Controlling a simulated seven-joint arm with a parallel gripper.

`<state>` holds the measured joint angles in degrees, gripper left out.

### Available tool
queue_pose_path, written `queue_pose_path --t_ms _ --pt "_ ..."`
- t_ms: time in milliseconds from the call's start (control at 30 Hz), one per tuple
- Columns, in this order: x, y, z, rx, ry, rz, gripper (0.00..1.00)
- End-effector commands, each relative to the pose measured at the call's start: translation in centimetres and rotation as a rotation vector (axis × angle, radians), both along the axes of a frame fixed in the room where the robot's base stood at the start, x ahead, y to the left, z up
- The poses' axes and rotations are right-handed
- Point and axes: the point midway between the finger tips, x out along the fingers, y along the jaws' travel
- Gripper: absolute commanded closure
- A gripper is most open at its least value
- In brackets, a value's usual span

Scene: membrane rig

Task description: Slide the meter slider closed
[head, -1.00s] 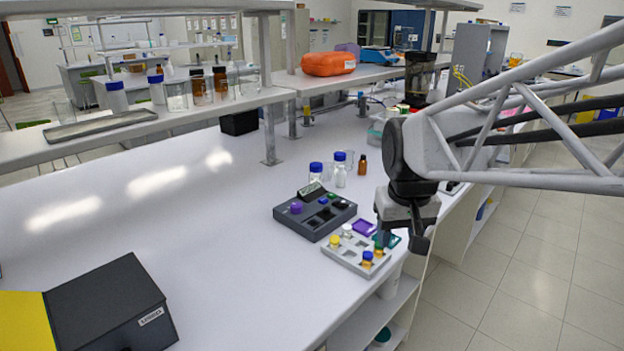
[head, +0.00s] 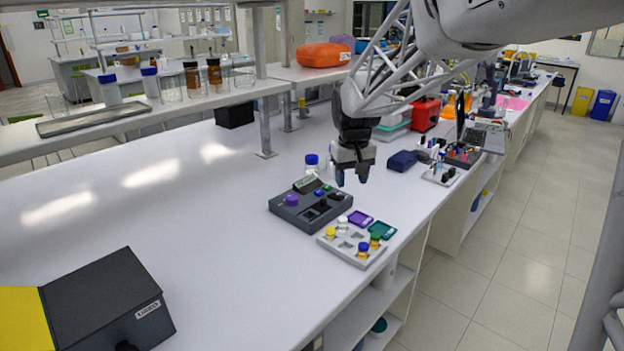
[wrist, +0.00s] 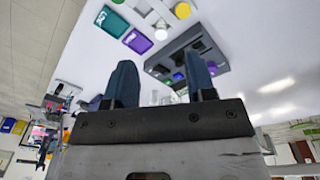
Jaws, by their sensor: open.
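The meter (head: 283,211) is a dark grey box on the white bench, with a small tilted display (head: 307,183), a purple knob (head: 291,200), and small green and blue parts beside the display. Dark recessed parts show on its right half; I cannot tell which one is the slider or how it stands. My gripper (head: 352,180) is open and empty, above the bench behind and right of the meter, apart from it. In the wrist view the two blue-grey fingers (wrist: 160,75) point toward the meter (wrist: 185,48), and the right finger covers part of it.
A blue-capped bottle (head: 312,165) stands behind the meter. A black box (head: 110,305) sits front left; the bench between is clear.

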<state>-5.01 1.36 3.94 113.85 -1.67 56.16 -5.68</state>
Motion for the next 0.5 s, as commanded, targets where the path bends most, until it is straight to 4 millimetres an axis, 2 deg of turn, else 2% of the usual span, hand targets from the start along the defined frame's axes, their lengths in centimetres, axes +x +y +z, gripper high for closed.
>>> queue_pose_path --t_ms 100,500 --pt "2.8 0.7 -1.1 -0.003 0.012 0.016 0.50" --pt "11.3 3.3 -5.2 -0.012 0.047 0.067 0.50"
